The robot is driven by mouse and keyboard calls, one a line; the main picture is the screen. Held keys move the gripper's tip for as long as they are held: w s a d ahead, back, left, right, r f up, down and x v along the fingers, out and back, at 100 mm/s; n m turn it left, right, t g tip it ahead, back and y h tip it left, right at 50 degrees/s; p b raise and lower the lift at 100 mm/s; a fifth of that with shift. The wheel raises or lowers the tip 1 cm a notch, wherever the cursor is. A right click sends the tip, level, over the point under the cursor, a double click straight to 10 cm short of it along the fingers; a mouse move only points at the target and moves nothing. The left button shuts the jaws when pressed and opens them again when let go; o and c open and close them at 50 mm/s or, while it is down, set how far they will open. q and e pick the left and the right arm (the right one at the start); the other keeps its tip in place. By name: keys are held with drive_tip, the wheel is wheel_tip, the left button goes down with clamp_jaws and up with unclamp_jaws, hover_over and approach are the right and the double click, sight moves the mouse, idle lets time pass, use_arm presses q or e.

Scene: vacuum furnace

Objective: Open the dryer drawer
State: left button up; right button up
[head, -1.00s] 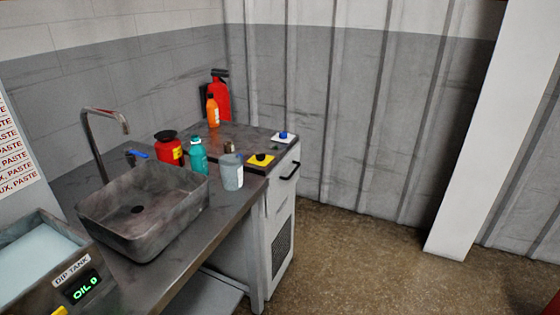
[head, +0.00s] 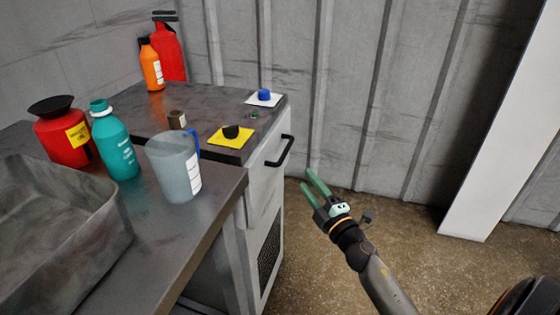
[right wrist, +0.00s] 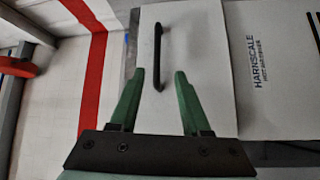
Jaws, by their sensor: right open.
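The dryer is the pale cabinet (head: 243,250) at the end of the counter. Its drawer front (head: 264,180) looks flush with the cabinet, with a black bar handle (head: 279,151) near its top. My right gripper (head: 306,177) is open and empty, to the right of the handle and a little lower in the head view. In the right wrist view the handle (right wrist: 157,55) stands upright in the picture, lined up between the open fingertips (right wrist: 160,72). I cannot tell from that view how deep the fingers reach. My left gripper is not in view.
The dryer top holds a yellow pad with a black knob (head: 231,133) and a white pad with a blue knob (head: 264,96). A clear jug (head: 175,168), teal bottle (head: 114,145) and red container (head: 63,138) stand by the sink (head: 90,250). Floor right of the dryer is free.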

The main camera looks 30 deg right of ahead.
sight(287, 148)
drive_tip(key=shift+n, duration=0.3)
drive_tip(key=w, duration=0.4)
drive_tip(key=w+d+r, duration=0.1)
drive_tip(key=w, duration=0.3)
drive_tip(key=w+r+b, duration=0.1)
drive_tip(key=w, duration=0.3)
drive_tip(key=shift+w+d, duration=0.3)
drive_tip(key=shift+w, duration=0.05)
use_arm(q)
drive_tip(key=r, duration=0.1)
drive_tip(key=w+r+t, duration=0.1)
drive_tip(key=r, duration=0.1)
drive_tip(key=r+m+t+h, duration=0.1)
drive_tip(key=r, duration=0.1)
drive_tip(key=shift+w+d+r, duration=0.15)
use_arm(e)
drive_tip(key=shift+w, duration=0.2)
drive_tip(key=shift+c, duration=0.3)
clamp_jaws()
